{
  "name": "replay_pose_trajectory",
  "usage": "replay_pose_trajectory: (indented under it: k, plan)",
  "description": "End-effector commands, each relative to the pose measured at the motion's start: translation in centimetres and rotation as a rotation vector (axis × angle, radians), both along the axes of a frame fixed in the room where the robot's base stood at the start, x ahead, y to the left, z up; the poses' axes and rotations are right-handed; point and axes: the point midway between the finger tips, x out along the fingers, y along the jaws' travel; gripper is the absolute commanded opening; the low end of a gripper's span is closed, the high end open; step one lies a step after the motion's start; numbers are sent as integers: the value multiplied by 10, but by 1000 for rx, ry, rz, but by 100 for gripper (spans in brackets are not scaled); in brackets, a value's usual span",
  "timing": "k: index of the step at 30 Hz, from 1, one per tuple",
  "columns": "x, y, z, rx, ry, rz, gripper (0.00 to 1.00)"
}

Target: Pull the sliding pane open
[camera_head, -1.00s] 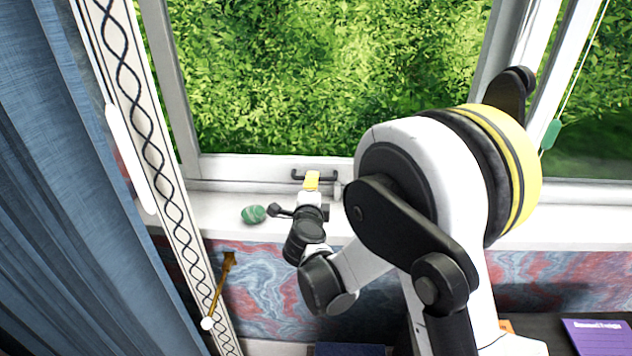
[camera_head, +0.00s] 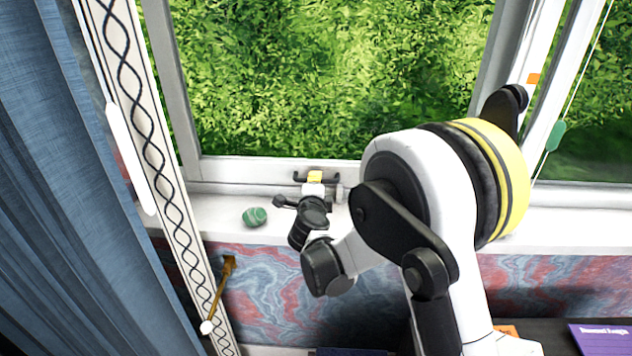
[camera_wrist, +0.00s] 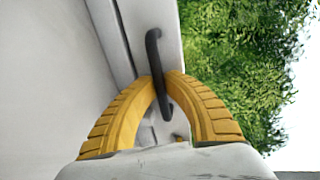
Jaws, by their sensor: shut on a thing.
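The sliding pane has a pale frame (camera_head: 235,170) along its lower edge, with green foliage behind its glass. A dark bar handle (camera_head: 299,180) is fixed on that lower rail; it also shows in the wrist view (camera_wrist: 153,45). My gripper (camera_head: 315,177) is at the handle's middle. In the wrist view its two yellow fingers (camera_wrist: 161,80) come together around the bar and are shut on it. Part of the handle is hidden by the fingers. My arm hides the rail's right part.
A green striped stone (camera_head: 255,217) lies on the white sill (camera_head: 190,210) left of my gripper. A blue curtain (camera_head: 60,200) hangs at the left. A cord with a green toggle (camera_head: 556,136) hangs at the right. A purple book (camera_head: 605,338) lies at the lower right.

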Motion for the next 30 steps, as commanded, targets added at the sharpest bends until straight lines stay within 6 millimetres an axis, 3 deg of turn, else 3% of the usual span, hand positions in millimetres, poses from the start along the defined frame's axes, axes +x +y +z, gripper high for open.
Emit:
replay_pose_trajectory:
  k: [8,15,18,19,30]
  plan:
    - [-1,-39,-1,-1,3,-10,0]
    - [-2,-36,-1,1,1,-1,0]
    - [-2,-35,-1,0,1,0,32]
    - [-2,-35,-1,0,1,0,34]
    - [-7,-35,1,0,1,-1,34]
